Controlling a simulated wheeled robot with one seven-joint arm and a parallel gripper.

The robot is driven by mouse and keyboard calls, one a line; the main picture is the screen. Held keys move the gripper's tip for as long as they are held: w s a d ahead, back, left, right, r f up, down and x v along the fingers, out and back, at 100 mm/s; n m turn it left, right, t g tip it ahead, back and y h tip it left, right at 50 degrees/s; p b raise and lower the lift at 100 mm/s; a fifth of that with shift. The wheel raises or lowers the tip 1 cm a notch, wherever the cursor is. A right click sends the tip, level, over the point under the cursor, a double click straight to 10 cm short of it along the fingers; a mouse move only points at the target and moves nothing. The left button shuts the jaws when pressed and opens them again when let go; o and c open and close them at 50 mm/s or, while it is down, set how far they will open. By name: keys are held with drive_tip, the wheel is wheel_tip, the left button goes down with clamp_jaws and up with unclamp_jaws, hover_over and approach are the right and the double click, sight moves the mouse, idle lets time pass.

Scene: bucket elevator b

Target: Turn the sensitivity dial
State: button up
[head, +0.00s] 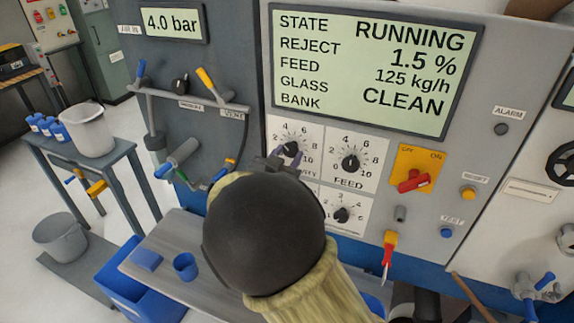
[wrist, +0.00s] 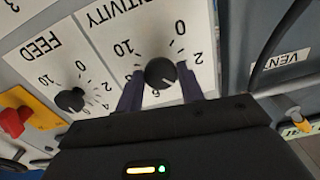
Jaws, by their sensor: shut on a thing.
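The sensitivity dial (head: 291,149) is a black knob on a white numbered plate at the upper left of the dial group, below the display. In the wrist view the same dial (wrist: 160,73) sits upside down under the partly cut label "ITIVITY", its white pointer line toward the lower right, between the 2 and 4 side of the scale. My gripper (wrist: 161,82) has one dark finger on each side of the knob and is shut on it. In the head view my gripper (head: 289,154) reaches the dial, and my dark wrist hides much of the plate's lower part.
The feed dial (head: 351,162) is just right, with a third dial (head: 341,215) below. A red switch (head: 413,182) on a yellow plate is further right. The display (head: 372,65) reads RUNNING, reject 1.5 %. Pipes and valve handles (head: 178,160) stand to the left.

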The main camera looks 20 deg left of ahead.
drive_tip(key=shift+m+b, duration=2)
drive_tip(key=shift+b, duration=0.35)
drive_tip(key=o, duration=1)
drive_tip(key=shift+s, duration=0.1)
drive_tip(key=s+b, duration=0.1)
drive_tip(key=s, duration=0.4)
drive_tip(key=s+a+b, duration=0.1)
drive_tip(key=s, duration=0.5)
drive_tip(key=s+b, duration=0.1)
drive_tip(key=s, duration=0.5)
drive_tip(key=shift+s+a, duration=0.1)
drive_tip(key=shift+a, duration=0.15)
